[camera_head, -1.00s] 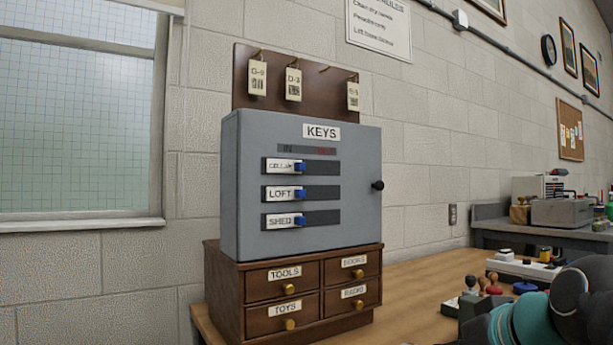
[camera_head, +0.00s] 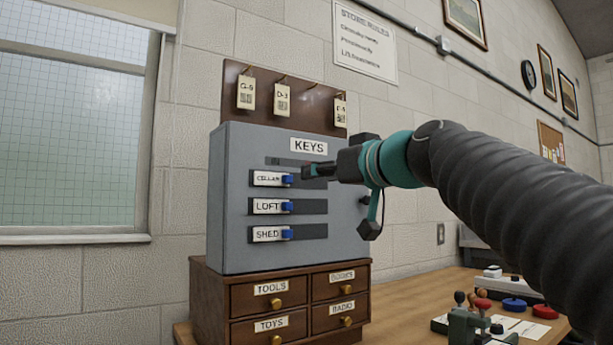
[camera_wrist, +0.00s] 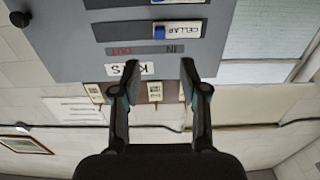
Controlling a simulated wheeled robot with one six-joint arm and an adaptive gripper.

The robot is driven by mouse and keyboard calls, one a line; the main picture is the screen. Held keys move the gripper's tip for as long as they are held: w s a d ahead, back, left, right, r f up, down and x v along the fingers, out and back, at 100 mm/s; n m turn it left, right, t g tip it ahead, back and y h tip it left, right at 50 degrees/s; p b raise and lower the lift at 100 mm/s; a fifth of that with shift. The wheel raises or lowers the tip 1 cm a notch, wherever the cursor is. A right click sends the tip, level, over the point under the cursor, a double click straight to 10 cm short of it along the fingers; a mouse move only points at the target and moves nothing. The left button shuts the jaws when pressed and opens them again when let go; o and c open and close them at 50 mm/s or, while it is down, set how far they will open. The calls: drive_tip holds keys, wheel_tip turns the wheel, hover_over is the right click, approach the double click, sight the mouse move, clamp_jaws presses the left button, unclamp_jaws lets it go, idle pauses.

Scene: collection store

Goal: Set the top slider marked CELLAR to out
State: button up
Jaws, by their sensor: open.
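The grey key cabinet (camera_head: 228,200) marked KEYS has three sliders on its front. The top slider's white CELLAR label (camera_head: 267,179) and blue knob (camera_head: 287,180) sit at the left, IN end of its dark slot. The knob also shows in the wrist view (camera_wrist: 159,32), where the picture is upside down and the red OUT mark (camera_wrist: 121,50) lies left of IN. My gripper (camera_head: 306,171) is before the cabinet, just right of and slightly above the knob. In the wrist view my gripper (camera_wrist: 158,72) is open and empty, its fingertips near the KEYS label, apart from the knob.
The LOFT knob (camera_head: 287,207) and SHED knob (camera_head: 287,234) sit below, also at the left. Key tags hang on a brown board (camera_head: 310,104) above. The cabinet stands on a small wooden drawer unit (camera_head: 212,302). Stamps (camera_head: 470,300) stand on the table at right.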

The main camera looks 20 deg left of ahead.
sight(290, 178)
drive_tip(key=p+x, duration=0.2)
drive_tip(key=x, duration=0.8)
drive_tip(key=shift+w+p, duration=0.1)
drive_tip(key=shift+p, duration=0.2)
drive_tip(key=shift+c, duration=0.3)
clamp_jaws()
